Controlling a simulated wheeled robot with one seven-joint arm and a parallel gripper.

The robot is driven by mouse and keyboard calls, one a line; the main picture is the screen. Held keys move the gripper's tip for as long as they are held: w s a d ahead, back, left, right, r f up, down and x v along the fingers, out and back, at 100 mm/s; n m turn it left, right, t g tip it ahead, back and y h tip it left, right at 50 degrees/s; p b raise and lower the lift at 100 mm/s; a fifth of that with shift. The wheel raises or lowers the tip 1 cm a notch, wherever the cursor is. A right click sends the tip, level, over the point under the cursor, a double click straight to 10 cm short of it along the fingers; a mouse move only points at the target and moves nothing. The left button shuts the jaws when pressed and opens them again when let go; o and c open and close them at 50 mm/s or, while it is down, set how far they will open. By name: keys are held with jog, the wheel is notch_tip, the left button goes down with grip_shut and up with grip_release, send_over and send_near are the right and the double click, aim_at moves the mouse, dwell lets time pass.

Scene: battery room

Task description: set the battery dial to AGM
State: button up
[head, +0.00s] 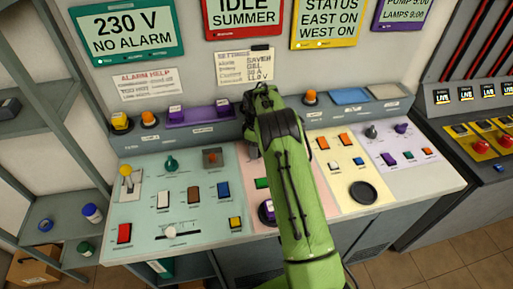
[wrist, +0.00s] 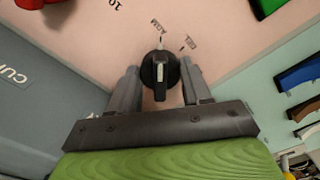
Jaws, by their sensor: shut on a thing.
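The battery dial (wrist: 160,72) is a black round knob with a raised bar and a white line, in the middle of the wrist view on a pale pink panel (wrist: 110,42). Its bar runs up and down in the picture, in line with the tick by the label AGM (wrist: 153,25). The label GEL (wrist: 193,41) is to the right of that. My gripper (wrist: 159,77) has one finger on each side of the knob and is shut on it. In the head view my green arm hides the dial and the fingertips.
The console has a pale green panel (head: 150,210) left of my arm, a cream one (head: 330,180) and a lilac one (head: 420,150) right of it, with switches and knobs close by. A grey raised block (wrist: 45,85) stands left in the wrist view.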

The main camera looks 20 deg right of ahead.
jog(key=shift+r, duration=0.1)
dwell(0.3)
jog(key=o, duration=1.1)
notch_tip(320, 180, up, 16)
jog(key=p, duration=0.3)
jog(key=shift+f, duration=0.2)
